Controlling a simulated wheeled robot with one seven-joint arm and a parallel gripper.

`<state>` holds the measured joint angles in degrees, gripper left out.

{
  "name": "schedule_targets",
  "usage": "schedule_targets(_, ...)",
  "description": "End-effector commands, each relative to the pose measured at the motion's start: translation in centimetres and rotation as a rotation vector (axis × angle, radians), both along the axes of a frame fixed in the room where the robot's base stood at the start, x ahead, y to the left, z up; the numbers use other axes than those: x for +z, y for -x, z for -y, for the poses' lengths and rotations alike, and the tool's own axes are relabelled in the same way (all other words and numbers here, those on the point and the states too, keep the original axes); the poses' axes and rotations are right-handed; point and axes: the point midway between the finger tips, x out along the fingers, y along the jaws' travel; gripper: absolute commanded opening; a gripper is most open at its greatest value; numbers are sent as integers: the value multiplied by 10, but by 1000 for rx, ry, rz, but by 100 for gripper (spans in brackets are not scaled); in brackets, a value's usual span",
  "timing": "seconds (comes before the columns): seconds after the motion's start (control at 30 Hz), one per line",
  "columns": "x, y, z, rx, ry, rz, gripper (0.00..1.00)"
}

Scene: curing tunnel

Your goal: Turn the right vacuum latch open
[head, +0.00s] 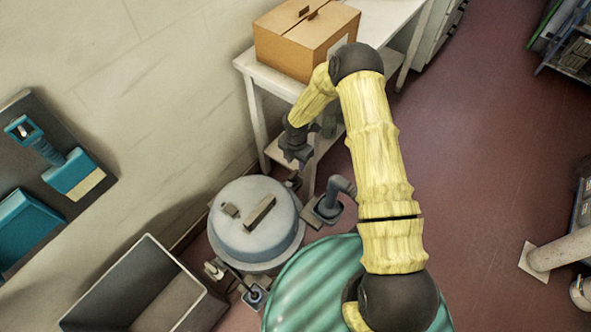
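The vacuum (256,225) is a grey round canister with a domed lid and a bar handle (260,212) on top, standing on the floor below the middle of the view. A small dark fitting (293,180) sits at the lid's upper right edge; I cannot tell whether it is the right latch or how it is turned. A pale fitting (213,270) shows at its lower left. My gripper (295,158) hangs above the upper right rim, close to the dark fitting; contact cannot be told. Its fingers are small and dark, and their opening is unclear.
A grey elbow pipe (340,195) stands right of the vacuum. A white table (250,75) with a cardboard box (303,38) stands behind.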

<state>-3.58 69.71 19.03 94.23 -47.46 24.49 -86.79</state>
Motion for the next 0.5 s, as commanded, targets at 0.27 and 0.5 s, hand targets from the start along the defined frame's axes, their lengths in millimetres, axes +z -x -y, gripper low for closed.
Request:
schedule_targets(0.27,-44,1,-1,2,2,-1,36)
schedule_targets(0.5,-57,0,-1,2,1,1,36)
